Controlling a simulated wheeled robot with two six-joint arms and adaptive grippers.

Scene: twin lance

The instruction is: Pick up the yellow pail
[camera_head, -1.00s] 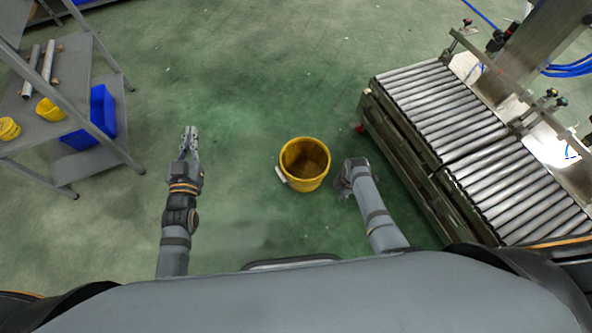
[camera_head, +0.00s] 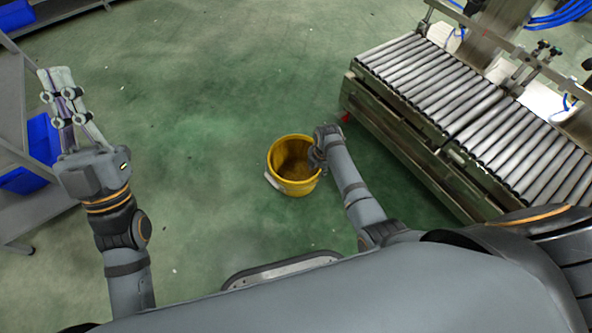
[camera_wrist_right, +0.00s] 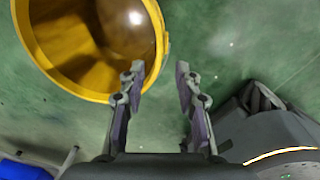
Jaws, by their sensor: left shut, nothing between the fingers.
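The yellow pail (camera_head: 300,187) stands upright on the green floor in the middle of the head view, with a pale handle grip at its lower left. In the right wrist view the pail (camera_wrist_right: 60,50) fills the upper left, its open mouth facing the camera. My right gripper (camera_head: 318,158) is at the pail's right rim. In the right wrist view its fingers (camera_wrist_right: 159,70) are apart; the left finger overlaps the rim, and part of the rim shows between them. Contact cannot be told. My left gripper (camera_head: 56,76) is shut and empty, raised at the far left.
A roller conveyor (camera_head: 470,110) stands to the right of the pail. A grey shelf rack (camera_head: 12,100) with a blue bin (camera_head: 40,140) is at the left edge, partly behind my left arm. The floor beyond and left of the pail is clear.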

